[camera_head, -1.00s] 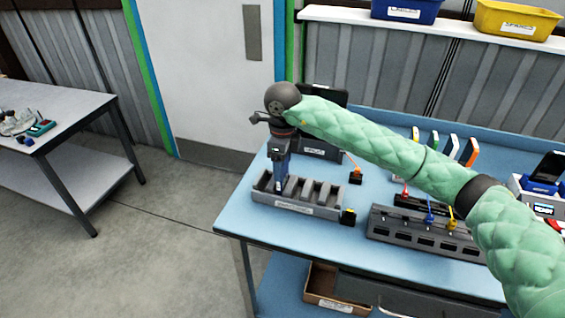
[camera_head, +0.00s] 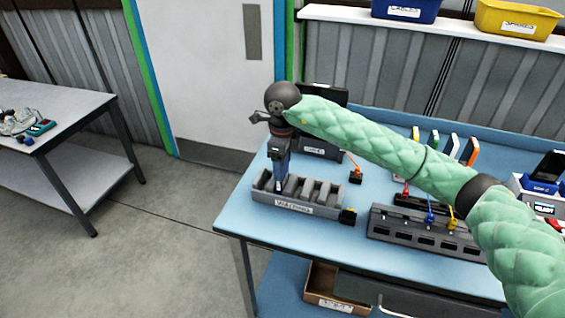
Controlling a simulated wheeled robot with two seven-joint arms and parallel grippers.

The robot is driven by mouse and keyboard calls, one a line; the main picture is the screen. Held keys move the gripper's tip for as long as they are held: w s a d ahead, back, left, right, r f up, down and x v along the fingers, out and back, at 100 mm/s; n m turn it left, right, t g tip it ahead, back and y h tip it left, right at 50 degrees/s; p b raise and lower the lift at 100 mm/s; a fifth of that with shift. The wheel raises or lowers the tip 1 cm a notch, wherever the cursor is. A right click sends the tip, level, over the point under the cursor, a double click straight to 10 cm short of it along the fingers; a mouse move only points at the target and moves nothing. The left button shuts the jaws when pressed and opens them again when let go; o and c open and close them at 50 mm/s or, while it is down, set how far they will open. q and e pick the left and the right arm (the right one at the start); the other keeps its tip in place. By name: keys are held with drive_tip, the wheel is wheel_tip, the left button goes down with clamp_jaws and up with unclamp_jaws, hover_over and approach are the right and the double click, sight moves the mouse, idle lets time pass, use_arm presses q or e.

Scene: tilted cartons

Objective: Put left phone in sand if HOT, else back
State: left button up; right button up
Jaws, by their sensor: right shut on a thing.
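My right gripper (camera_head: 279,178) points down at the left end of a grey slotted tray (camera_head: 320,211) with a white label. It is shut on a slim dark thing, apparently a phone, mostly hidden by the fingers. The thing is at the leftmost slot; I cannot tell how deep it sits. The other slots look empty. No sand can be made out. My left gripper is not in view.
A grey socket strip (camera_head: 420,238) with coloured plugs and several upright slim items (camera_head: 450,146) are on the blue table (camera_head: 225,222). A black screen (camera_head: 322,95) stands behind my gripper. A brown carton (camera_head: 320,275) is below. My right arm crosses above the table.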

use_arm(q)
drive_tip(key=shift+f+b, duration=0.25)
drive_tip(key=shift+b, duration=0.05)
use_arm(e)
drive_tip(key=shift+f, duration=0.15)
idle(0.5)
drive_tip(key=o, duration=1)
wheel_tip(320, 180, up, 7)
drive_tip(key=b, duration=0.2)
drive_tip(key=shift+f+b, duration=0.1)
drive_tip(key=shift+b, duration=0.2)
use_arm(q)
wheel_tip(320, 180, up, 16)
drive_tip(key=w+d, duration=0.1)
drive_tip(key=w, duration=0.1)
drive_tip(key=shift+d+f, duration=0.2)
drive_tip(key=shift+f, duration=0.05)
use_arm(e)
drive_tip(key=shift+r, duration=0.5)
